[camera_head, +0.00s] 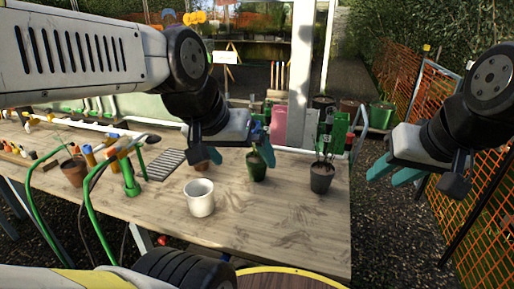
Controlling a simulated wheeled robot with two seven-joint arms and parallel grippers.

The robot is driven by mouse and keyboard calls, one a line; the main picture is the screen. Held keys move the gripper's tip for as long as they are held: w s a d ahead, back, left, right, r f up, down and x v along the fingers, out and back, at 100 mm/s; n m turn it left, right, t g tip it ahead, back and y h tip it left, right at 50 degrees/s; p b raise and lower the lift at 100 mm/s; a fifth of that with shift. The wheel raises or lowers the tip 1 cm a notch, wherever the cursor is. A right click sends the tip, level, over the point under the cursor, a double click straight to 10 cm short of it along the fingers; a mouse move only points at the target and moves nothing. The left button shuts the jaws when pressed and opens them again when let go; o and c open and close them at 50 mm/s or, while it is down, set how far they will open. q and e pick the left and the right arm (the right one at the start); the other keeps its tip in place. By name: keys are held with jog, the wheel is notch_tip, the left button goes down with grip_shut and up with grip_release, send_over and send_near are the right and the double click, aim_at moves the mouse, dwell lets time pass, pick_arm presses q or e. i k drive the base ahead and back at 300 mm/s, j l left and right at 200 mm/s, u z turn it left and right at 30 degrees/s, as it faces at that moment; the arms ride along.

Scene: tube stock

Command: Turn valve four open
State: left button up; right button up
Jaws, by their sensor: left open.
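A white pipe (85,124) runs along the left part of the wooden table, with small green parts on it that may be valve handles. No number is readable, so I cannot tell which one is valve four. My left gripper (262,140) is open, its teal fingers above and behind the dark green pot, well to the right of the pipe. My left arm crosses the upper left of the view. My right gripper (393,171) hangs beyond the table's right edge, its teal fingers apart and nothing visible between them.
A terracotta pot (74,172) and green hoops (92,222) are at left. Orange mesh fencing (480,205) is at right. The table's front right is clear.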

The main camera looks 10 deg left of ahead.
aim_at(107, 115)
jog(key=j+u, duration=0.15)
jog(key=j, duration=0.35)
jog(key=j+u, duration=0.15)
jog(key=j, duration=0.4)
jog(key=i+j+u, duration=0.1)
jog(key=j, duration=0.4)
jog(key=i+j+u, duration=0.15)
jog(key=j, duration=0.35)
jog(key=j+u, duration=0.15)
jog(key=j, duration=0.35)
jog(key=i+j+u, duration=0.15)
jog(key=j, duration=0.3)
jog(key=i+j+u, duration=0.4)
jog(key=i+u, duration=0.2)
jog(key=i, duration=0.15)
